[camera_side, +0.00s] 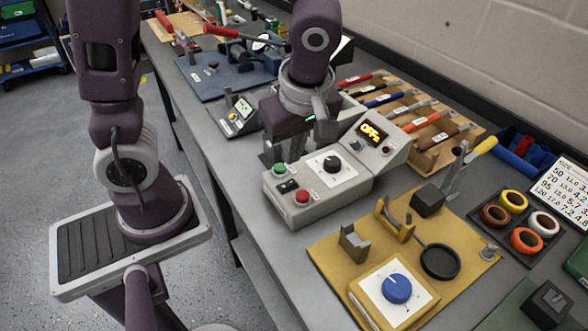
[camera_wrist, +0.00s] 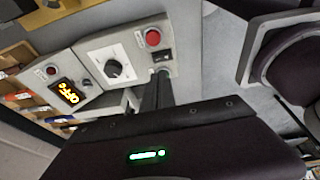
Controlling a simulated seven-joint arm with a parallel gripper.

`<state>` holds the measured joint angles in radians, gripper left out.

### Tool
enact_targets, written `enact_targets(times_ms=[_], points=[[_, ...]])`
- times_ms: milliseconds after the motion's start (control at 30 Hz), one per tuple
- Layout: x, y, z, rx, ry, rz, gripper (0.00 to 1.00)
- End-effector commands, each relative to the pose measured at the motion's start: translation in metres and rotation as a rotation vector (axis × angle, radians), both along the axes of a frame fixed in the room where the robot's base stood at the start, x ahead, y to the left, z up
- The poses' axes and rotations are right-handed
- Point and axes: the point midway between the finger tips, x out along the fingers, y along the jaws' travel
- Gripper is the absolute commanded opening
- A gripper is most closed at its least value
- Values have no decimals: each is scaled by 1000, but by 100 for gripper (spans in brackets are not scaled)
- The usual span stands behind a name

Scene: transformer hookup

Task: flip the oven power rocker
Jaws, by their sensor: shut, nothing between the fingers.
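The oven control box (camera_side: 318,190) is light grey, with a green button (camera_side: 280,169), a red button (camera_side: 301,196) and a small black rocker (camera_side: 288,187) between them. The rocker also shows in the wrist view (camera_wrist: 162,57), just beyond my fingertips, below the red button (camera_wrist: 153,38). My gripper (camera_wrist: 160,78) is shut and empty, its fingers pointing at the button end of the box. They cover most of the green button in the wrist view. In the side view my gripper (camera_side: 270,155) is behind that end of the box; contact cannot be told.
A yellow fixture board (camera_side: 330,240) with a blue knob (camera_side: 397,289) lies in front. A tool rack (camera_side: 440,150) stands behind. A small meter (camera_side: 241,114) is at left.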

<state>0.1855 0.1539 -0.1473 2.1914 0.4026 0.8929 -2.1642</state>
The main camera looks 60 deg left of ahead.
Motion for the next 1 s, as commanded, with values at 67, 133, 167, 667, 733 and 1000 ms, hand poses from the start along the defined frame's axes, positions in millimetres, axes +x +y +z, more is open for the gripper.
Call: enact_targets(times_ms=[67, 133, 167, 667, 733, 1000], points=[[0, 5, -16, 1, 6, 2, 0], [1, 6, -29, 1, 6, 0, 0], [2, 6, -34, 0, 5, 0, 0], [6, 5, -58, -1, -1, 1, 0], [6, 5, -58, -1, -1, 1, 0], [8, 5, -63, -1, 2, 1, 0]])
